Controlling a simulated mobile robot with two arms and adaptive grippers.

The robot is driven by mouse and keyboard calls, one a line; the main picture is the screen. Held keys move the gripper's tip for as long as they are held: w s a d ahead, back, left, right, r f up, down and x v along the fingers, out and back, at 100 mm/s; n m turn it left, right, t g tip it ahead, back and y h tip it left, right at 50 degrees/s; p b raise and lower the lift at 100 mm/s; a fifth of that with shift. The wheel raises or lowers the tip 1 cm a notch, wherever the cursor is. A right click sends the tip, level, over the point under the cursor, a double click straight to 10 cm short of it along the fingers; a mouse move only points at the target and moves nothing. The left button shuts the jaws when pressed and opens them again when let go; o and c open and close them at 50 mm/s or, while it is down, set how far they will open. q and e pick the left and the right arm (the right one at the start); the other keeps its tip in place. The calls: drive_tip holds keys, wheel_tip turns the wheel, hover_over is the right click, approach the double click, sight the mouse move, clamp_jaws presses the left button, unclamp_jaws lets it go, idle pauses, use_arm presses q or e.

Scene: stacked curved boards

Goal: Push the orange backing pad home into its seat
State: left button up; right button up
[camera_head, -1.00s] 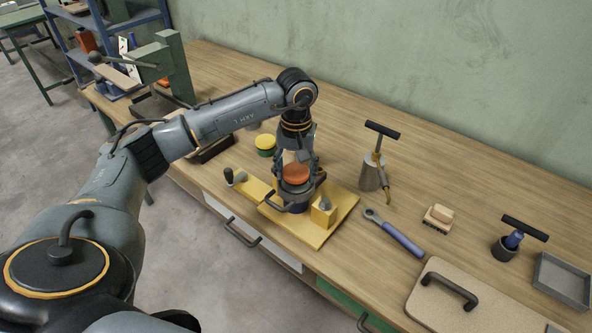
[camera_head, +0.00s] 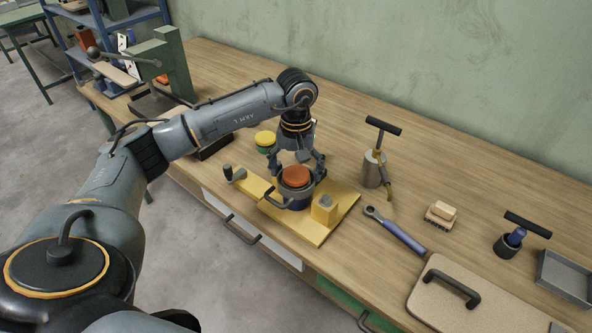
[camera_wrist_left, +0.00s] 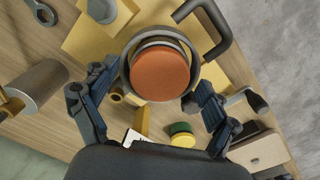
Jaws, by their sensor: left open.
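The orange backing pad (camera_head: 295,175) is a round disc sitting at the top of a dark grey ring-shaped seat (camera_head: 290,203) with a handle, on a yellow base plate (camera_head: 322,231). In the left wrist view the pad (camera_wrist_left: 160,73) lies inside the dark ring (camera_wrist_left: 128,50), with a pale band showing along one edge. Its orange side shows above the rim in the head view; how deep it sits is hidden. My left gripper (camera_head: 297,163) points down over the pad, open, its fingers spread to either side. In the wrist view its fingers (camera_wrist_left: 153,84) flank the pad. My right gripper is out of view.
A yellow block (camera_head: 324,208) and a crank-like dark handle (camera_head: 233,173) stand on the fixture. A yellow-green round pad (camera_head: 265,139) lies behind. Bench beyond the canister is clear.

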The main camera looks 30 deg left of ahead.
sight(296, 173)
use_arm(q)
wheel_tip(296, 173, up, 12)
idle(0.5)
idle(0.3)
